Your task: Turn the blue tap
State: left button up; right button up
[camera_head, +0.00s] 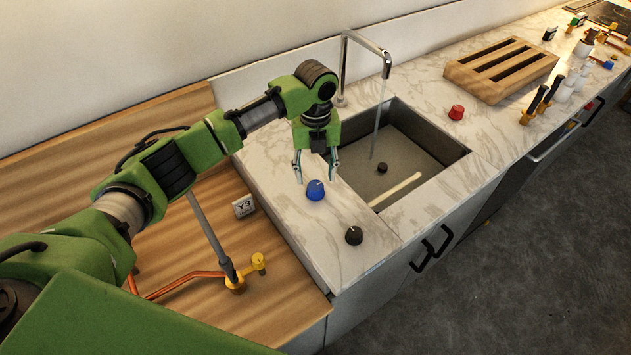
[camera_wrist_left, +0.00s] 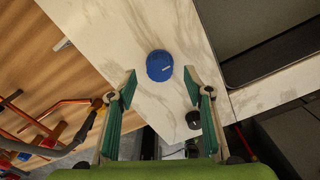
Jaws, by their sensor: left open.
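The blue tap (camera_head: 315,190) is a round knob with a pale mark, on the marble counter left of the sink. My left gripper (camera_head: 315,180) is open and points down, above and a little behind the tap in the head view. In the left wrist view the blue tap (camera_wrist_left: 159,66) lies between the lines of the two open fingers (camera_wrist_left: 158,90), a little ahead of their tips. I see no contact between the fingers and the tap. My right gripper is not in view.
A black knob (camera_head: 354,235) sits near the counter's front edge. A red knob (camera_head: 456,112) is right of the sink (camera_head: 440,150). Water runs from the chrome faucet (camera_head: 362,42). Copper pipes (camera_head: 180,284) and a Y3 tag (camera_head: 243,206) are on the wooden top at left.

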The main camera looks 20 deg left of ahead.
aim_at(316, 185)
pick_arm(q)
notch_tip(316, 185, up, 7)
dwell(0.3)
jog(key=shift+d, duration=0.1)
dwell(0.4)
